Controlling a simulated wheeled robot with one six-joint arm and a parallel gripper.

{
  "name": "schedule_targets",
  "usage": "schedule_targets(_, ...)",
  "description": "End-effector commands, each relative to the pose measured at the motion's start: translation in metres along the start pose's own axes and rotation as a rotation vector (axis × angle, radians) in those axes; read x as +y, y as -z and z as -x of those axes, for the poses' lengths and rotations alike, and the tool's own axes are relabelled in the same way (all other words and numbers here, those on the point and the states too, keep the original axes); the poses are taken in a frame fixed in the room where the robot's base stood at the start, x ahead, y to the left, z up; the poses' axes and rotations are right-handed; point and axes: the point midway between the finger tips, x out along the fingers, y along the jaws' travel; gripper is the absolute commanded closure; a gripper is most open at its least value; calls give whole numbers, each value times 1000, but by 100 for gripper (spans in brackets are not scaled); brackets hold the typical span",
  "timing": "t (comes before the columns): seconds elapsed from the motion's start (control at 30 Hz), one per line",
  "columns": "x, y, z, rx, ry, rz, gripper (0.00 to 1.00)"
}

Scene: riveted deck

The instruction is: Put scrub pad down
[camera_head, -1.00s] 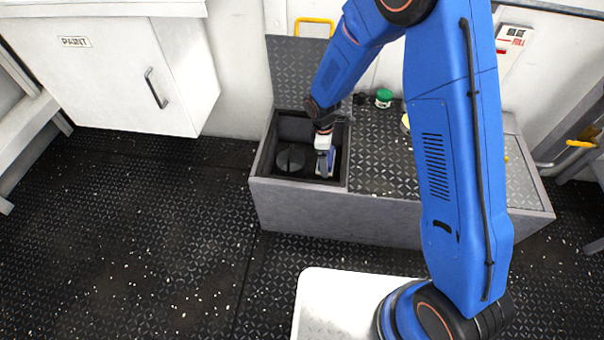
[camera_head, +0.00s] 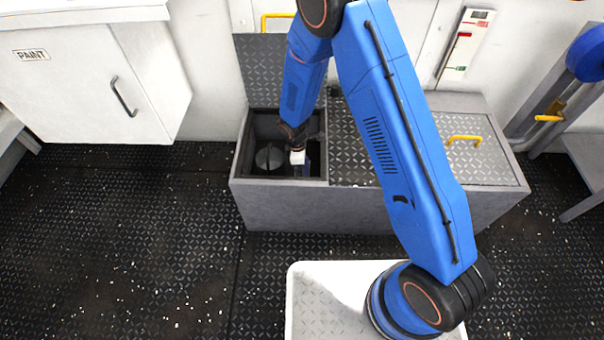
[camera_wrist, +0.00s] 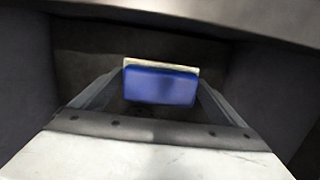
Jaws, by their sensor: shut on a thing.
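The scrub pad (camera_wrist: 160,87) is blue with a pale layer along its far edge. In the wrist view it sits between the two fingers of my gripper (camera_wrist: 158,90), which is shut on it. In the head view my gripper (camera_head: 301,166) reaches down into the open left compartment of the grey locker bench (camera_head: 300,205). The pad is hardly visible there, dark and small beside the compartment's right wall. Whether the pad touches the compartment floor cannot be told.
A round dark object (camera_head: 269,157) lies in the compartment, left of my gripper. The raised lid (camera_head: 265,70) stands behind it. The right lid (camera_head: 470,160) with a yellow handle is closed. A white paint cabinet (camera_head: 85,85) hangs at left.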

Motion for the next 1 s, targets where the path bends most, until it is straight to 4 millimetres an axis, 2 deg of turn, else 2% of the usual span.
schedule_targets(0.23, 0, 4, -31, -1, 1, 0, 28)
schedule_targets(0.8, 0, 5, -40, 0, 1, 1, 28)
schedule_targets(0.83, 0, 5, -40, 0, 1, 1, 2)
schedule_targets(1.0, -1, 5, -41, -1, 2, 0, 0)
